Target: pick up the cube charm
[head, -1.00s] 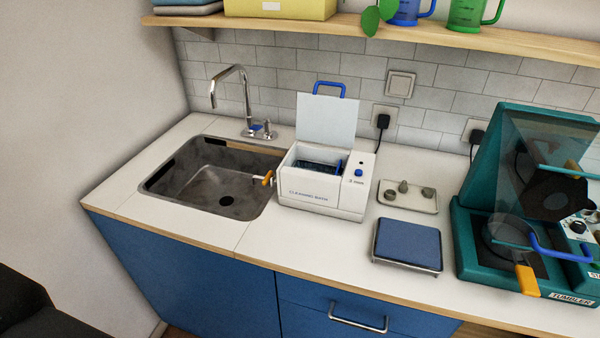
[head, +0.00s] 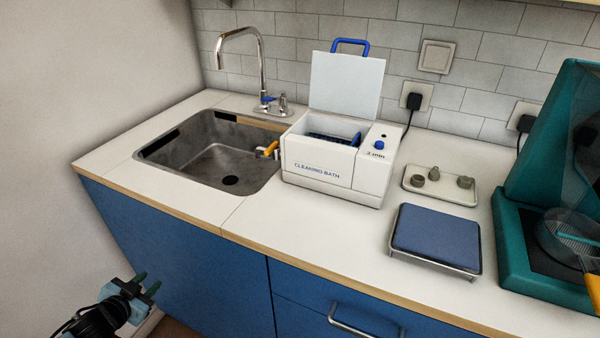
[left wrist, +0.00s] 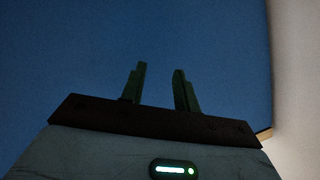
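I cannot make out the cube charm for certain. A small pale tray (head: 440,196) on the counter holds a few small grey-green pieces, among them a left piece (head: 419,181) and a right piece (head: 465,182); their exact shapes are too small to tell. My left gripper (head: 147,282) is low at the left, in front of the blue cabinet and below the counter edge, far from the tray. In the left wrist view its two fingers (left wrist: 160,70) stand apart with nothing between them. My right gripper is not in view.
A white cleaning bath (head: 318,172) with its lid up stands beside the sink (head: 165,158). A blue pad on a metal stand (head: 436,238) lies in front of the tray. A teal tumbler machine (head: 540,255) is at the right. The counter's front middle (head: 300,230) is clear.

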